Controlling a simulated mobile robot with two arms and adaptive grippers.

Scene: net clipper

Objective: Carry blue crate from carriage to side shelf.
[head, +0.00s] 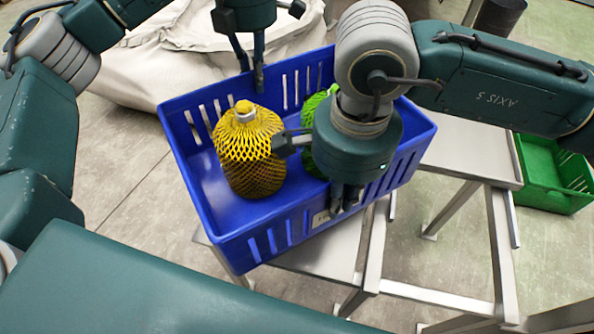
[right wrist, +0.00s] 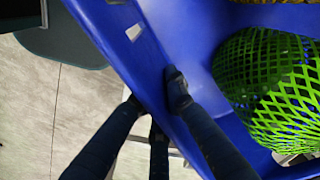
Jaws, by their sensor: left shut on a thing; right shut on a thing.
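The blue crate (head: 220,225) is in the middle of the head view, above a grey metal frame. It holds a yellow-netted bundle (head: 247,160) and a green-netted bundle (head: 312,104), which my right arm partly hides. My left gripper (head: 259,78) is shut on the crate's far wall. My right gripper (head: 343,200) is shut on the near wall. In the right wrist view its fingers (right wrist: 156,92) straddle the blue wall (right wrist: 128,45), with the green net (right wrist: 270,85) beside them. Whether the crate touches the frame beneath cannot be told.
The grey metal frame (head: 400,290) has flat tops and legs under and right of the crate. A green crate (head: 548,180) stands at the right. A pale sack (head: 150,60) lies behind, and a dark bin (head: 498,18) stands at the back right. Tiled floor shows at left.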

